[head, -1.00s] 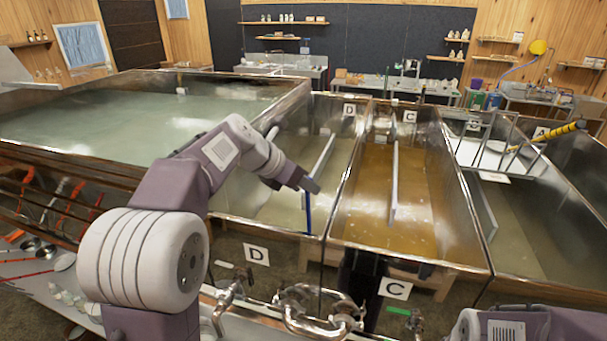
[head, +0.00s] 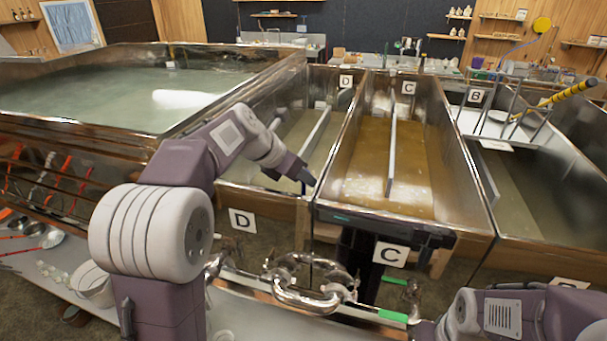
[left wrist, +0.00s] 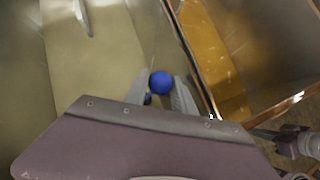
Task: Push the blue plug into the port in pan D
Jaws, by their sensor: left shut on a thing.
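My left gripper (head: 306,178) is over the front end of pan D (head: 262,188), near the wall it shares with pan C. In the left wrist view, its two fingers (left wrist: 160,93) are shut on the blue plug (left wrist: 160,82), whose round blue top shows between the fingertips. The plug cannot be made out clearly in the head view. Pale liquid of pan D (left wrist: 85,70) lies below the fingers. The port is hidden, and I cannot tell whether the plug touches it. My right gripper is out of view; only part of the right arm shows at the lower right.
Pan C (head: 375,208) with amber liquid stands right of pan D, and a large pan (head: 215,118) stands to the left. A divider (head: 313,132) runs inside pan D. Metal pipework (head: 300,290) and a green handle (head: 392,316) lie in front of the pans.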

